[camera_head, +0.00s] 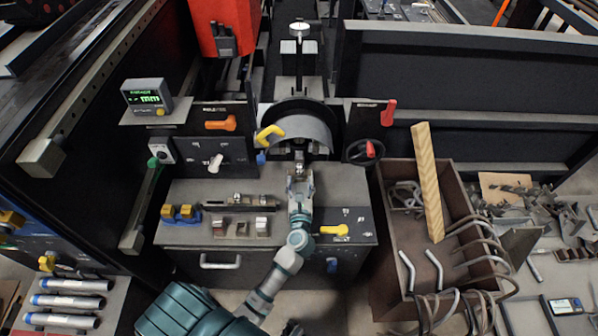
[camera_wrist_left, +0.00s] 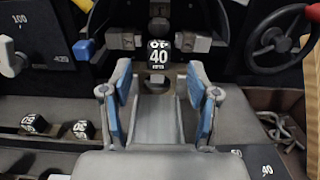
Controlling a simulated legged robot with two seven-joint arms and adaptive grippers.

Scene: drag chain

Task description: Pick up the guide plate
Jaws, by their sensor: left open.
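I cannot tell for sure which part is the guide plate. Nothing is visibly held. My right gripper is not in view.
More marked blocks (camera_wrist_left: 33,124) lie left of the gripper. A handwheel (camera_head: 364,152) and yellow (camera_head: 270,133) and red (camera_head: 389,113) levers flank the machine. A brown bin (camera_head: 393,268) with bent rods and a wooden board (camera_head: 428,183) stands right.

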